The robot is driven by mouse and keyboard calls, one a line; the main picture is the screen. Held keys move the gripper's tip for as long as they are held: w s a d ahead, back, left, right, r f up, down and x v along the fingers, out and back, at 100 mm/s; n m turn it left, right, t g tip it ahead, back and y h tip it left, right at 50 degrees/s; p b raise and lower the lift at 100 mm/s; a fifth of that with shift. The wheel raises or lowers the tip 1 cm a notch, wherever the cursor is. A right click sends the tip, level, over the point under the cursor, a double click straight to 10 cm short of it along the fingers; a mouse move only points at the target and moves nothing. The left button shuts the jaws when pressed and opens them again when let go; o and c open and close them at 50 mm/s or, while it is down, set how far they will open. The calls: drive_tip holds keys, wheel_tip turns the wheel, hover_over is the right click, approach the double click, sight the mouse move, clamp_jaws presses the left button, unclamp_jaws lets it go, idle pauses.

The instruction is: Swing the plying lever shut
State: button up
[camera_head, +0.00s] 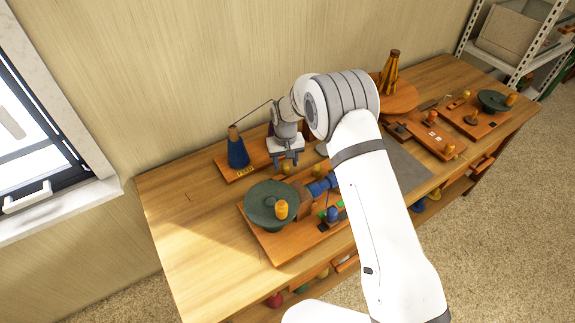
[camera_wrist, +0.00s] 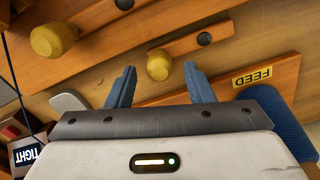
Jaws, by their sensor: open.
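A short wooden lever (camera_wrist: 188,46) with a black pivot and a yellow knob (camera_wrist: 159,67) at its end shows in the wrist view. I cannot read a label naming it as the plying lever. My gripper (camera_wrist: 160,74) is open, with its blue fingertips on either side of the knob in the picture; contact cannot be told. In the head view my gripper (camera_head: 285,160) points down beside the blue yarn cone (camera_head: 238,150), near a small yellow knob (camera_head: 286,169). My arm hides part of the bench behind it.
A board with a FEED label (camera_wrist: 264,76) is close on the right, and a larger yellow knob (camera_wrist: 52,40) on the left. A green disc (camera_head: 272,204) stands in front of my gripper. The bench's left end (camera_head: 180,205) is clear.

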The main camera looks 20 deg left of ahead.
drive_tip(key=shift+f, duration=1.25)
clamp_jaws()
